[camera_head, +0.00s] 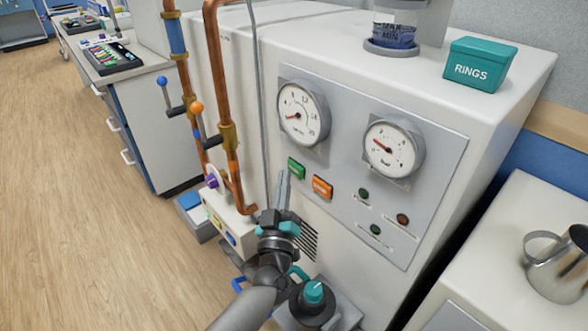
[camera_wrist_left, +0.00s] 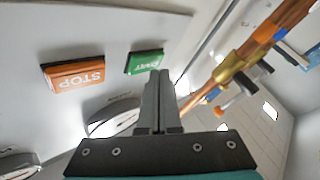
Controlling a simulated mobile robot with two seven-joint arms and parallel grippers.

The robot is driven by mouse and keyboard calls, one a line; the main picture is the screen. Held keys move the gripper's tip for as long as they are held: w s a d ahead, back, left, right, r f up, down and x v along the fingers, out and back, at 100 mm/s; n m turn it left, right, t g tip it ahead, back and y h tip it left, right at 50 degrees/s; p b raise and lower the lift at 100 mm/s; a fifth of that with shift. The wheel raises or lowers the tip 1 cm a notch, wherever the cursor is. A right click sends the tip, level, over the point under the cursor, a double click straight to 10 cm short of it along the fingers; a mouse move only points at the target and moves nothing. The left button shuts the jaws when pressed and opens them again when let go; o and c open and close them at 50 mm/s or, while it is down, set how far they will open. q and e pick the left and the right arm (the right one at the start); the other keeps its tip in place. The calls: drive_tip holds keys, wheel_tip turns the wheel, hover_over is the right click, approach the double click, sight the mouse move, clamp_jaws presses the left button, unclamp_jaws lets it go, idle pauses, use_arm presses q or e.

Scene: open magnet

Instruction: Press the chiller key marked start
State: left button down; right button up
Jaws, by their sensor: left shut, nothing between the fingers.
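The chiller is the white cabinet (camera_head: 345,35) with a grey front panel (camera_head: 430,233). Its green start key (camera_head: 296,168) sits at the panel's left edge, beside the orange stop key (camera_head: 322,187). In the left wrist view the green key marked START (camera_wrist_left: 145,62) and the orange key marked STOP (camera_wrist_left: 74,74) show upside down. My left gripper (camera_head: 283,178) is shut and empty, its fingertips just left of and slightly below the green key in the head view. In the wrist view the fingertips (camera_wrist_left: 159,75) appear close to it; I cannot tell whether they touch. My right gripper is not in view.
Two dial gauges (camera_head: 303,113) (camera_head: 393,148) are above the keys. Copper pipes (camera_head: 222,90) with an orange-knobbed valve lever (camera_head: 196,108) stand left of the panel. A teal RINGS box (camera_head: 486,64) is on top. A metal jug (camera_head: 560,262) stands at right.

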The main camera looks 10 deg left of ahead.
use_arm(q)
drive_tip(key=shift+w+d, duration=0.15)
drive_tip(key=shift+w+d, duration=0.25)
drive_tip(key=shift+w, duration=0.1)
idle(0.8)
drive_tip(key=shift+s, duration=0.1)
drive_tip(key=shift+s+a+p, duration=0.4)
drive_tip(key=shift+s+a, duration=0.1)
drive_tip(key=shift+s, duration=0.1)
drive_tip(key=s+a+p, duration=0.1)
drive_tip(key=s, duration=0.1)
drive_tip(key=s+a+p, duration=0.1)
drive_tip(key=s+a, duration=0.1)
idle(0.6)
idle(0.7)
